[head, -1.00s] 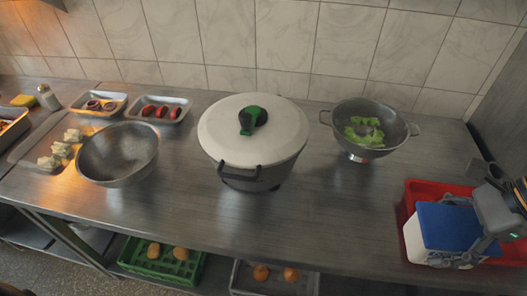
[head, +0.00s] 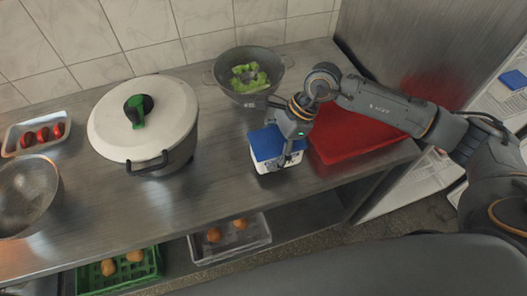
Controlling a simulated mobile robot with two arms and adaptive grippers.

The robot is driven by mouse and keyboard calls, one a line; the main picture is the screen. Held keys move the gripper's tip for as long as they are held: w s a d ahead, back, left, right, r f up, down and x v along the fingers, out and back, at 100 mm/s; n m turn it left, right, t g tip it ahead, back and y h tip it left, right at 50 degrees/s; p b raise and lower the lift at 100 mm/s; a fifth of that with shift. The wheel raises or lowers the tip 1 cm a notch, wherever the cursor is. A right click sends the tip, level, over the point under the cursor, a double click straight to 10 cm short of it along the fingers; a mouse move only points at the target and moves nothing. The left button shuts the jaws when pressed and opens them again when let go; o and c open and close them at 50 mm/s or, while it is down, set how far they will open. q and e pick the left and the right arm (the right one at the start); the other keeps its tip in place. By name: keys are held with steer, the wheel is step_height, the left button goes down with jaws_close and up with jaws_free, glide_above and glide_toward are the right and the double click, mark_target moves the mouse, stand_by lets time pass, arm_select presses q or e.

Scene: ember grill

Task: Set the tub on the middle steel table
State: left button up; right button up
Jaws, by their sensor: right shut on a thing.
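The tub (head: 272,161) is a white box with a blue lid. It is upright at the front of the steel table (head: 215,185), between the large lidded pot and the red tray. My right gripper (head: 287,153) is shut on the tub's right side, coming down from above. I cannot tell whether the tub's base touches the table top or hangs just over it. My left gripper is not in view.
The white-lidded pot (head: 144,115) stands left of the tub. A colander (head: 247,87) with lettuce stands behind it. The red tray (head: 350,138) lies to the right under my arm. A steel bowl (head: 25,195) and a tray of tomatoes (head: 38,134) are at left.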

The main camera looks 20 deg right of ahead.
steer(key=shift+w+a+f, duration=0.35)
steer(key=shift+a+f, duration=0.05)
steer(key=shift+f, duration=0.1)
step_height(320, 180, down, 3)
steer(key=shift+w+a+r+p, duration=0.1)
steer(key=shift+a+r+p, duration=0.05)
steer(key=shift+p, duration=1.05)
steer(key=shift+f, duration=0.5)
steer(key=shift+f, duration=0.1)
steer(key=o, duration=1.7)
steer(key=shift+c, duration=0.2)
